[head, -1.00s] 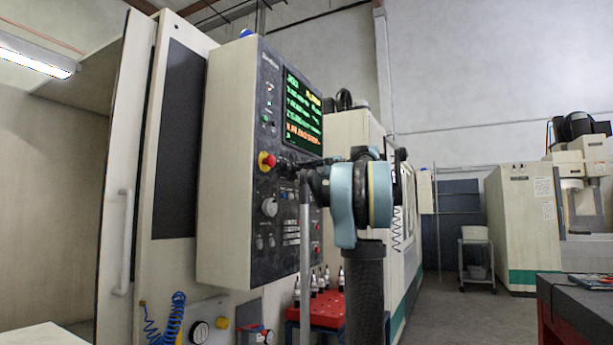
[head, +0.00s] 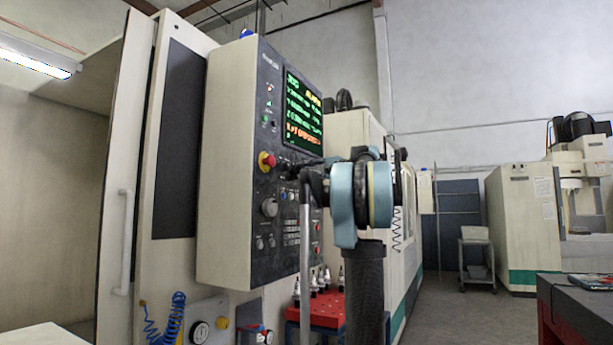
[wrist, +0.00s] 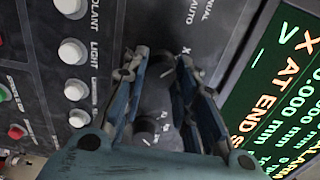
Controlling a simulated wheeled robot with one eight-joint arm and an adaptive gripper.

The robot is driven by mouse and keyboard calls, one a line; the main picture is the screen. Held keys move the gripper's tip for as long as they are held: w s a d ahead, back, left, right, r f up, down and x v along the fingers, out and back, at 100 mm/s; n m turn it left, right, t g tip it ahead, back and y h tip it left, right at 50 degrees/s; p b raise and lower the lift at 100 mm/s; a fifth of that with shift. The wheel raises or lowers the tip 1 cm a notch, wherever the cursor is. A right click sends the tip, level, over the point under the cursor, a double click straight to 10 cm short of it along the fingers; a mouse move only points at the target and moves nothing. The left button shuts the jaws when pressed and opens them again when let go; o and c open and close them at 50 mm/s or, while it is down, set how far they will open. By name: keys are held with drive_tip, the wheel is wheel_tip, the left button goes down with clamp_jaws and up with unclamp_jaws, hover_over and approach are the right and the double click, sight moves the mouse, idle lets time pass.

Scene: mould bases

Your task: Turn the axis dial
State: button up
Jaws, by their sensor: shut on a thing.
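The axis dial is a small black knob on the dark control panel. In the wrist view it (wrist: 158,60) sits between my fingertips, beside an X label, and the fingers partly hide it. My gripper (wrist: 160,66) has its two blue-grey fingers closed on the dial's sides. In the head view my gripper (head: 292,173) is at the panel face, below the screen and right of the red emergency stop. The dial cannot be made out there. A second dark knob (wrist: 147,125) shows between the fingers, nearer my palm.
White buttons (wrist: 72,52) line the panel left of the fingers in the wrist view. The lit screen (wrist: 290,85) is close on the right. In the head view a red tool rack (head: 328,311) stands below my arm. The floor to the right is open.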

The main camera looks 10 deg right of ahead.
drive_tip(key=shift+a+f, duration=0.1)
drive_tip(key=shift+f, duration=0.05)
drive_tip(key=o, duration=1.1)
drive_tip(key=shift+d, duration=0.2)
drive_tip(key=v, duration=1.1)
drive_tip(key=shift+s+d, duration=0.2)
drive_tip(key=shift+x, duration=5.95)
